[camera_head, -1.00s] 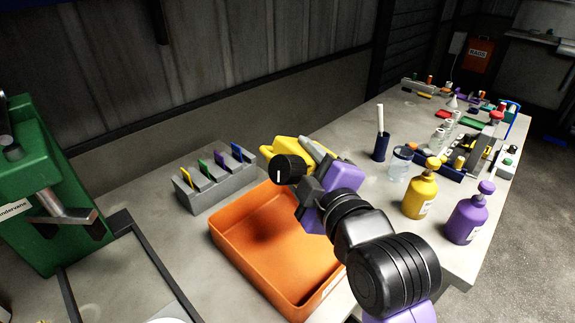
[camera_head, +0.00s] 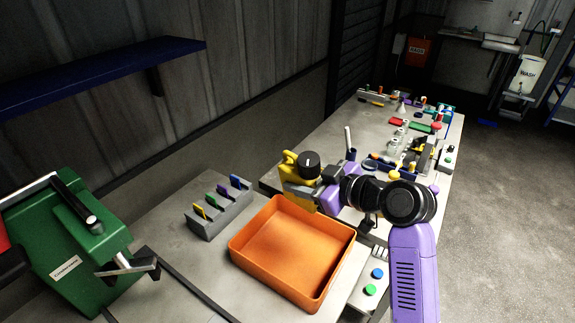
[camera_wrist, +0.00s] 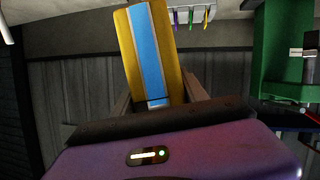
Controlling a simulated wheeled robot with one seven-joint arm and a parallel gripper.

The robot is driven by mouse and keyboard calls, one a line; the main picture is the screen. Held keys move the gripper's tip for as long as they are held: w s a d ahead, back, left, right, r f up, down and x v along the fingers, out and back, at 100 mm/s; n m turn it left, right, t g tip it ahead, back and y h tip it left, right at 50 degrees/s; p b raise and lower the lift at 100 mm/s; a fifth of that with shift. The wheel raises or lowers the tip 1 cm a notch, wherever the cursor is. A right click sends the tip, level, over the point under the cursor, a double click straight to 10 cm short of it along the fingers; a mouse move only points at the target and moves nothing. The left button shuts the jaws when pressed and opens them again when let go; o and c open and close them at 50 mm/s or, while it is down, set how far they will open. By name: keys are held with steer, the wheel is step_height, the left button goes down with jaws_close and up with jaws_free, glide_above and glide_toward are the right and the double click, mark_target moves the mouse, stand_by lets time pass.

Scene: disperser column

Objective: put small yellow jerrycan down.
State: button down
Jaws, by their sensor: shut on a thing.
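The small yellow jerrycan (camera_head: 289,166) is held in my gripper (camera_head: 304,185), above the bench just behind the orange tray in the head view. My arm's dark joint hides part of it. In the wrist view the jerrycan (camera_wrist: 171,50) shows a yellow face with a blue stripe, between the two fingers of my gripper (camera_wrist: 160,95). The fingers are shut on it. I cannot tell how high it is above the bench.
The empty orange tray (camera_head: 243,246) lies in front of the jerrycan. A grey rack (camera_head: 219,215) with several coloured tabs stands to the left, and a green machine (camera_head: 62,245) farther left. Bottles and small items crowd the bench (camera_head: 370,121) beyond my arm.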

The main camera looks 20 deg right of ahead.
steer(key=shift+s+a+f+m+g+y, duration=0.15)
steer(key=shift+s+a+y, duration=0.05)
steer(key=shift+a, duration=0.25)
steer(key=shift+s+a+f+m+g+y, duration=0.15)
steer(key=shift+a+y, duration=0.05)
steer(key=shift+a, duration=0.25)
steer(key=shift+a+m, duration=0.15)
steer(key=shift+m, duration=0.15)
